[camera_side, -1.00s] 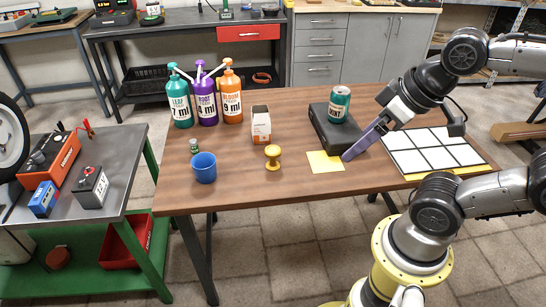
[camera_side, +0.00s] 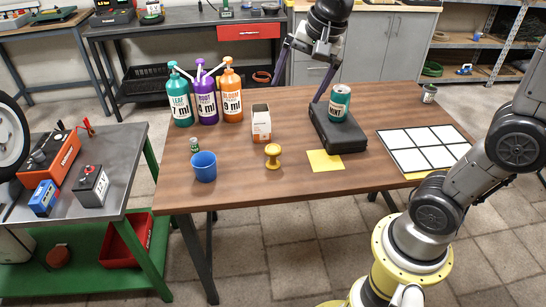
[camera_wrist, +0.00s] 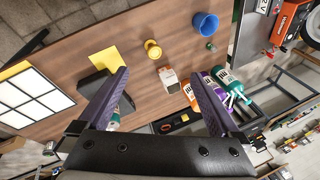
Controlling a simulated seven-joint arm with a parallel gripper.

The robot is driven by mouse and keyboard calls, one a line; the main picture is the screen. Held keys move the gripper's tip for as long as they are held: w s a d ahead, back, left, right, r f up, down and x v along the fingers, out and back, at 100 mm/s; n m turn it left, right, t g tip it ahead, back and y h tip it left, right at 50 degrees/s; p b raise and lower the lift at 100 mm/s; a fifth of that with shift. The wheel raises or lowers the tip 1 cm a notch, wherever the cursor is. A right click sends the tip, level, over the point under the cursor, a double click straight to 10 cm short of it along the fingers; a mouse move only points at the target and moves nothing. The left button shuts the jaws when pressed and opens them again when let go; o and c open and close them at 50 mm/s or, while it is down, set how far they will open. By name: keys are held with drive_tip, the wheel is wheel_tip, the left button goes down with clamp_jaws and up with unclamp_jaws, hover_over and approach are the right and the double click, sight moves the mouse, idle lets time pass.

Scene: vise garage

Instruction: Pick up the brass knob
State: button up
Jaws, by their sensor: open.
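The brass knob (camera_side: 273,156) stands upright on the wooden table, a yellow double-ended piece with a narrow waist. It is right of the blue cup (camera_side: 203,167) and in front of the small white-and-orange box (camera_side: 261,123). In the wrist view the knob (camera_wrist: 152,48) shows above the space between my fingers. My gripper (camera_side: 297,92) is open and empty, its purple fingers spread wide above the back of the table, behind the knob. The fingers also show in the wrist view (camera_wrist: 158,76), apart from the knob.
A black case (camera_side: 340,135) carries a teal can (camera_side: 339,102) right of the knob. A yellow square (camera_side: 324,160) lies in front. Several pump bottles (camera_side: 206,100) stand back left. A white tiled panel (camera_side: 420,148) lies right. Table around the knob's front is clear.

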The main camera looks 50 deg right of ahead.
drive_tip(key=w+d+f+m+g, duration=0.1)
drive_tip(key=w+d+f+m, duration=0.15)
drive_tip(key=w+f, duration=0.35)
drive_tip(key=m+g, duration=0.2)
hover_over(273, 148)
drive_tip(key=a, duration=0.2)
wheel_tip(273, 148, down, 4)
drive_tip(key=shift+g, duration=0.5)
drive_tip(key=f, duration=0.4)
drive_tip(key=d+f, duration=0.1)
drive_tip(key=f, duration=0.4)
drive_tip(key=d+f, duration=0.1)
drive_tip(key=f, duration=0.3)
drive_tip(key=shift+s+f, duration=0.15)
drive_tip(key=shift+f, duration=3.25)
clamp_jaws()
drive_tip(key=shift+r, duration=0.1)
